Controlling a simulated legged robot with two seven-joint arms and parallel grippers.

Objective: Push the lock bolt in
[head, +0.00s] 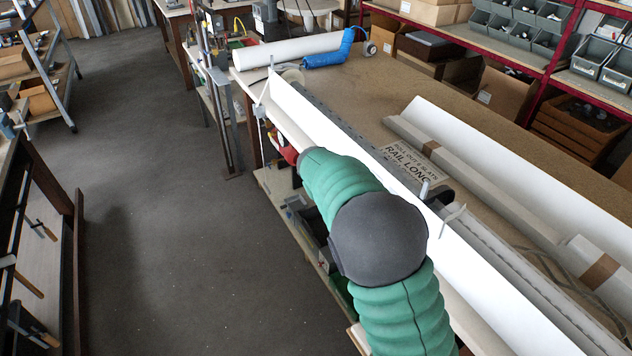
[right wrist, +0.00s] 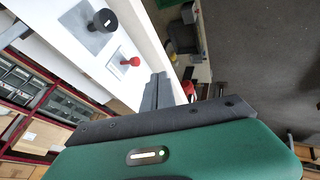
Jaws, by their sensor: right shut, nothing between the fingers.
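My right gripper (right wrist: 158,78) shows in the right wrist view, its grey fingers shut and empty beside a white profile face (right wrist: 75,45). A red knob (right wrist: 130,61) on a small pale plate stands out from that face, left of and a little beyond the fingertips. A round black knob (right wrist: 105,20) on a grey plate sits farther up. I cannot tell which knob is the lock bolt. No contact with either shows. In the head view my green right arm reaches along the long white profile (head: 320,120) and hides its gripper. My left gripper is out of view.
The bench (head: 390,125) carries more white profiles, a cardboard label (head: 415,165), a white roll (head: 290,48) and a blue tool (head: 330,52). Red shelving with grey bins (head: 540,30) stands behind. The floor (head: 150,200) left of the bench is open.

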